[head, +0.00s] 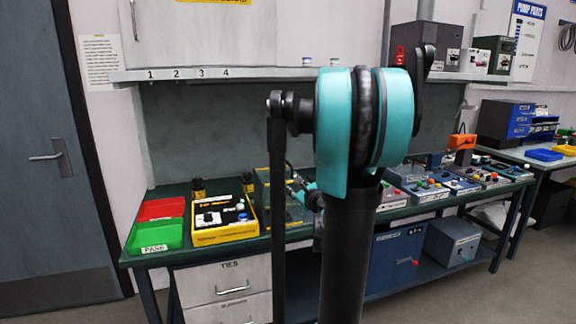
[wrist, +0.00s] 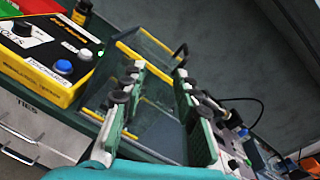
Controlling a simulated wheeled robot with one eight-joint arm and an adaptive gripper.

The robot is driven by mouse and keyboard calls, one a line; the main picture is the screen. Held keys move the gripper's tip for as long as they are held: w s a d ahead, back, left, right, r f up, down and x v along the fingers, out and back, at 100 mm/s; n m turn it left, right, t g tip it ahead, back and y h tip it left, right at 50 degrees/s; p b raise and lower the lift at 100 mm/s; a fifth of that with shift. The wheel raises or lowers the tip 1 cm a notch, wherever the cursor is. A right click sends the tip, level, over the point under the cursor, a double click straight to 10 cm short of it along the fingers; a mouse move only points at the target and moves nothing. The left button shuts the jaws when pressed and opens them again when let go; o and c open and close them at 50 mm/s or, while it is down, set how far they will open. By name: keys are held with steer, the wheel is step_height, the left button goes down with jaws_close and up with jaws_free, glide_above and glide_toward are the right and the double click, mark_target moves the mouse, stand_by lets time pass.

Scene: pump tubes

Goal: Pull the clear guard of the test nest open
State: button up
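The clear guard (wrist: 160,48) of the test nest is a see-through box with yellow edges and a dark handle (wrist: 182,50) at its upper right in the wrist view. In the head view the guard (head: 262,190) stands on the green bench, partly hidden by my arm. My gripper (wrist: 158,70) is open and empty. Its two fingers point at the guard and overlap it in the picture; I cannot tell whether they touch it. The right fingertip appears just below the handle. In the head view my gripper is mostly hidden behind my arm.
A yellow control box (head: 222,220) with knobs and a blue button stands left of the guard. Green (head: 155,235) and red (head: 162,209) trays lie further left. Dark bottles (head: 198,188) stand behind. Several small devices (head: 455,184) line the bench to the right.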

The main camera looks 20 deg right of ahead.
steer(key=d+r+m+h, duration=0.1)
steer(key=d+m, duration=0.2)
steer(key=d, duration=0.1)
glide_toward(284, 159)
steer(key=shift+m+t, duration=0.3)
steer(key=shift+t, duration=0.1)
steer(key=w, duration=0.2)
steer(key=w+f, duration=0.1)
steer(key=w, duration=0.2)
steer(key=shift+w+f, duration=0.1)
steer(key=shift+w, duration=0.05)
steer(key=shift+c, duration=0.4)
jaws_close()
